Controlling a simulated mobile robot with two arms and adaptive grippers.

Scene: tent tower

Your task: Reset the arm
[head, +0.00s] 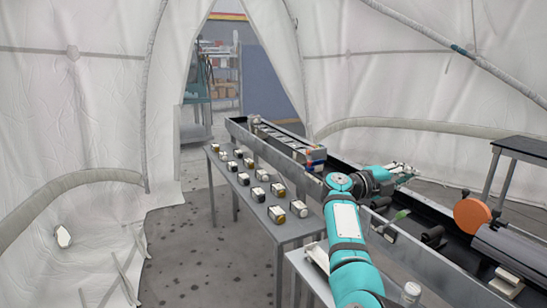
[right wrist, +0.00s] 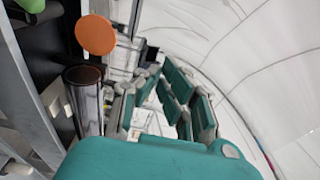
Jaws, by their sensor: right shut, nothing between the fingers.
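My right arm (head: 345,225), teal with dark joints, rises from the bottom right of the head view and bends right over the long trough. My right gripper (head: 403,169) is at its end, above the trough and near the tent's back wall. In the right wrist view my right gripper (right wrist: 167,75) shows teal and grey finger links. It is shut and holds nothing. My left gripper is in neither view.
A grey table (head: 237,189) with several small jars stands left of the long trough (head: 432,263). An orange disc (head: 472,217) and a dark grey cylinder (head: 515,252) are to the right. A dark stand (head: 520,147) is at the far right. The floor (head: 190,255) at left is clear.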

